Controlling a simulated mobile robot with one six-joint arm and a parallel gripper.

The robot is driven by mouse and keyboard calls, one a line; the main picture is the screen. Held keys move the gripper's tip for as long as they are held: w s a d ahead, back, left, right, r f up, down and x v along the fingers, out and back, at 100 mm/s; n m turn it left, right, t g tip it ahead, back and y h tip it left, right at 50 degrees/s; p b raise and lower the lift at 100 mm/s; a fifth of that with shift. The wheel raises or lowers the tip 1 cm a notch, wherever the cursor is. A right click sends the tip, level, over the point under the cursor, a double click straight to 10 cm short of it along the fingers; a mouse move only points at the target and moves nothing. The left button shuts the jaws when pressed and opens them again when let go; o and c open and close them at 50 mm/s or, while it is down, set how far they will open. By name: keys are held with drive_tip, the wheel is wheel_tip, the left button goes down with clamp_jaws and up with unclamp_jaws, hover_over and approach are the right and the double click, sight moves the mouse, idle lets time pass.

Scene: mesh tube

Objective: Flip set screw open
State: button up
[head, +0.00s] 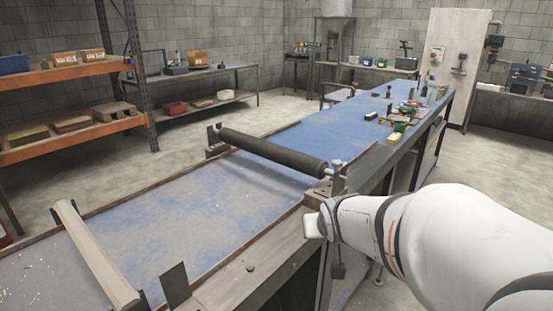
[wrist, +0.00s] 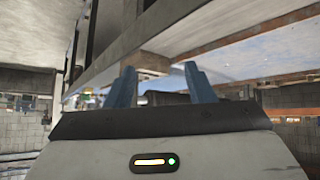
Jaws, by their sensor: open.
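A dark mesh roller (head: 270,150) lies across the blue-topped bench. At its near right end stands a small metal bracket with an upright pin (head: 338,175); I cannot tell if this is the set screw or how it is turned. My white arm reaches in from the lower right, its end just in front of and below that bracket. In the wrist view, the two blue fingers of my gripper (wrist: 160,86) are apart with nothing held between them. The fingers are not clear in the head view. The wrist view shows a bench edge close beyond them.
The blue bench (head: 200,215) runs from front left to back right. A grey bar (head: 95,255) crosses its near end, and a dark plate (head: 174,286) stands at the front edge. Small tools lie on the far end. An orange rack (head: 70,75) stands left.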

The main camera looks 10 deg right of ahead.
sight(338, 165)
drive_tip(key=w+d+r+t, duration=0.2)
drive_tip(key=w+d+t, duration=0.1)
drive_tip(key=w, duration=0.1)
drive_tip(key=w+d+r+t, duration=0.2)
drive_tip(key=w+d+t, duration=0.1)
drive_tip(key=w, duration=0.1)
drive_tip(key=w+d+r+t+b, duration=0.1)
drive_tip(key=w+d+t, duration=0.2)
drive_tip(key=w, duration=0.1)
drive_tip(key=shift+d+r, duration=0.4)
drive_tip(key=w, duration=0.5)
drive_tip(key=w+d+p, duration=0.1)
drive_tip(key=w, duration=0.1)
drive_tip(key=shift+w, duration=0.2)
drive_tip(key=shift+c, duration=0.2)
drive_tip(key=shift+h, duration=0.3)
drive_tip(key=c, duration=0.9)
